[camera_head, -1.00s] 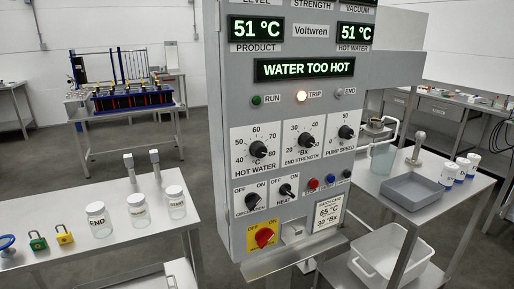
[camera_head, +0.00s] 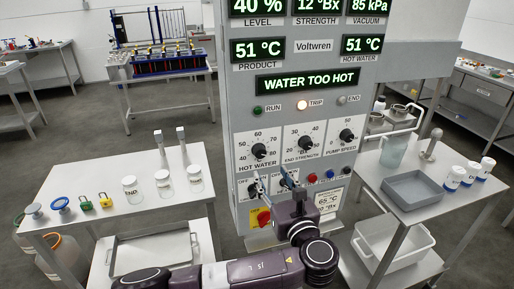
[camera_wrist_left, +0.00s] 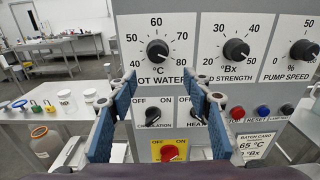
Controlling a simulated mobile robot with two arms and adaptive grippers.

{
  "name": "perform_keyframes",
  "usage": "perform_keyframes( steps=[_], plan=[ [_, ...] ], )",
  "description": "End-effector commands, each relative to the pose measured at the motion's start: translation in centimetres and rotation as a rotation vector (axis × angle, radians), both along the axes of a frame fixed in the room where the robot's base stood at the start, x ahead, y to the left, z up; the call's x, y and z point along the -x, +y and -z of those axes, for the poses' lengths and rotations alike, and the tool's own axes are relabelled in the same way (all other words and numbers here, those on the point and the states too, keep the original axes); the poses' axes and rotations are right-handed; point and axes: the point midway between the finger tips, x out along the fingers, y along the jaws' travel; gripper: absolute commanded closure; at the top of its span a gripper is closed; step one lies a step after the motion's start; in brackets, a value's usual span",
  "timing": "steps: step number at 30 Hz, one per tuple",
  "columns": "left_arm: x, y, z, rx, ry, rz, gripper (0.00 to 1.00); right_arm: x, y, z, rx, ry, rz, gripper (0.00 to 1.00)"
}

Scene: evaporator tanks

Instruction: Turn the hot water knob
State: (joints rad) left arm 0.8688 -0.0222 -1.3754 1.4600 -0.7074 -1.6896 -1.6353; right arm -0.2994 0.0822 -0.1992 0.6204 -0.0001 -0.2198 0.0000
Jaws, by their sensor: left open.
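The hot water knob (camera_head: 259,151) is a black round dial with a scale from 40 to 80 on a white plate, at the left of the control panel's dial row. In the left wrist view the knob (camera_wrist_left: 158,50) shows clear, above and between my fingers. My left gripper (camera_head: 272,182) is open and empty, in front of the panel just below the knob. The left wrist view shows its two blue-padded fingers (camera_wrist_left: 163,88) spread apart, not touching the knob. The screen (camera_head: 307,81) reads "WATER TOO HOT", with hot water at 51 °C. My right gripper is not in view.
The end strength dial (camera_head: 305,143) and pump speed dial (camera_head: 346,135) sit right of the knob. Below are the circulation switch (camera_wrist_left: 153,114) and a red knob on yellow (camera_wrist_left: 170,152). Tables with jars (camera_head: 131,188) and a grey tray (camera_head: 411,189) flank the panel.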

Motion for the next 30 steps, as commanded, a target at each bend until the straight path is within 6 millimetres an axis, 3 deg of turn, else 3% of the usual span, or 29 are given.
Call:
perform_keyframes(
  steps=[3, 18, 30],
  plan=[
    [0.0, 0.0, -1.6, -0.035, -0.022, -0.003, 0.54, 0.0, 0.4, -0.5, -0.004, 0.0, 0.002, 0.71],
    [-6.2, 2.0, -1.5, -0.034, -0.02, -0.004, 0.54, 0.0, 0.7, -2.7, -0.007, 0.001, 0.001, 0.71],
    [-7.1, 2.3, -1.2, -0.031, -0.017, -0.002, 0.54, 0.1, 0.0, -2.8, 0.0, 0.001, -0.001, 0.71]
  ],
)
